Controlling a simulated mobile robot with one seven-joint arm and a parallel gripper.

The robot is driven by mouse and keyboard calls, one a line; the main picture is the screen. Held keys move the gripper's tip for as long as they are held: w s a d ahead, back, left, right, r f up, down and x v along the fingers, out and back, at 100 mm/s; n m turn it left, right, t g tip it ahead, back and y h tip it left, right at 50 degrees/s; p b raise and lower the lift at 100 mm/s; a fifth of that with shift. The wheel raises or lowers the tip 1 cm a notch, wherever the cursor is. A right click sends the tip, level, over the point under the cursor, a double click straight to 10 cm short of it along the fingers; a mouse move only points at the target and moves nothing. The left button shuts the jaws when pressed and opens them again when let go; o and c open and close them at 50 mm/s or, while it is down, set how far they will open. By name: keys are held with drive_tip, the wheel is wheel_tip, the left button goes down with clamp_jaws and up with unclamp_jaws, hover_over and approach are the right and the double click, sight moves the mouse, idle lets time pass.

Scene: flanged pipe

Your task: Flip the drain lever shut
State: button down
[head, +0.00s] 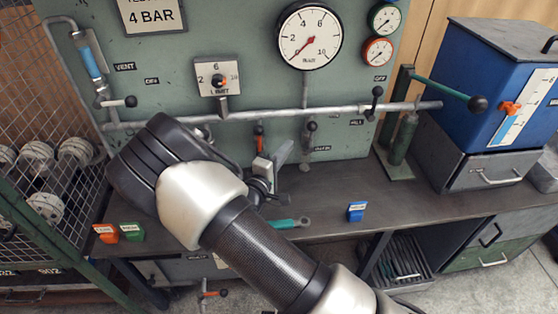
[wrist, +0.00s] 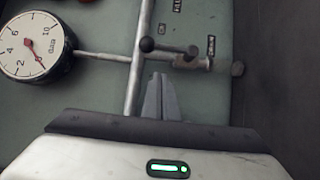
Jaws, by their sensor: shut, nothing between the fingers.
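The lever under the large gauge, which I take for the drain lever (head: 311,127), has a black ball knob and sits on a short branch below the horizontal pipe. Its small label is too blurred to read surely. In the wrist view the lever (wrist: 148,45) shows its knob close to the pipe, with its arm running along the branch (wrist: 190,62) to the valve. My gripper (head: 284,150) is shut and empty, left of and slightly below the lever. In the wrist view my fingertips (wrist: 160,76) point towards the branch, apart from the lever.
The large gauge (head: 308,36) hangs above the pipe (head: 340,110). A red-marked lever (head: 259,136) is left of my gripper, and a black-knobbed lever (head: 376,93) is to the right. On the bench (head: 335,195) lie a teal-handled tool (head: 289,223) and a blue block (head: 356,211).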

sight(311, 136)
drive_tip(key=w+d, duration=0.4)
drive_tip(key=shift+d+b, duration=0.3)
drive_tip(key=shift+b, duration=0.05)
